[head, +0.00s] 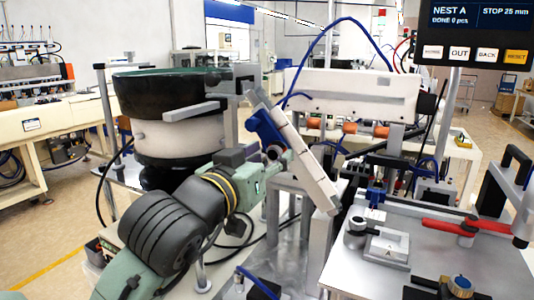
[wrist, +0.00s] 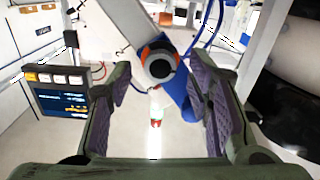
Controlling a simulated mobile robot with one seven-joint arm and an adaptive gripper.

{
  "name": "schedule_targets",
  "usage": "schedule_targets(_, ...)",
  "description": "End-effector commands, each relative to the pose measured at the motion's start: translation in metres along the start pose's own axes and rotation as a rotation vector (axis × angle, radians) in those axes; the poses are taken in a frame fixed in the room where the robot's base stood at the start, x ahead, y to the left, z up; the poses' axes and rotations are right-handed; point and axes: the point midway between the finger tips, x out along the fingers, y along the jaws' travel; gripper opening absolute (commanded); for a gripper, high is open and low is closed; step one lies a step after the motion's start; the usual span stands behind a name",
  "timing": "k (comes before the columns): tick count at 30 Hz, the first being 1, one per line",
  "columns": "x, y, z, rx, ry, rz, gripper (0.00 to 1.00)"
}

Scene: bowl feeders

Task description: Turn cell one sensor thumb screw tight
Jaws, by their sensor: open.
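The thumb screw, a round dark knob with an orange ring (wrist: 160,64), sits on a grey bar in the wrist view. A blue sensor body (wrist: 183,98) hangs beside it. In the head view the blue body (head: 267,130) is on the slanted grey bar (head: 315,180), in front of the dark green feeder bowl. My gripper (wrist: 158,80) is open, its two purple-padded fingers apart on either side of the knob, with visible gaps. In the head view my gripper (head: 270,160) is close to the blue body; its fingertips are partly hidden there.
The feeder bowl (head: 165,100) stands left, close to my arm. A metal plate with a fixture block (head: 388,246) and red-handled clamps (head: 465,228) is at right. A display (head: 474,35) hangs upper right. Blue hoses (head: 320,45) loop behind the bar.

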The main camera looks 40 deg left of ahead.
Motion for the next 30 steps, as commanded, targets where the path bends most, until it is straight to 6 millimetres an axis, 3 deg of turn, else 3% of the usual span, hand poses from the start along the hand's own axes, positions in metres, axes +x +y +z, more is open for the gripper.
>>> schedule_targets(6, 0.0003, 0.0000, 0.0001, 0.000, 0.000, 0.000, 0.46)
schedule_targets(27, 0.0000, 0.0001, 0.0000, 0.000, 0.001, 0.000, 0.00)
schedule_targets(30, 0.0000, 0.0002, 0.0001, 0.001, 0.001, 0.000, 0.00)
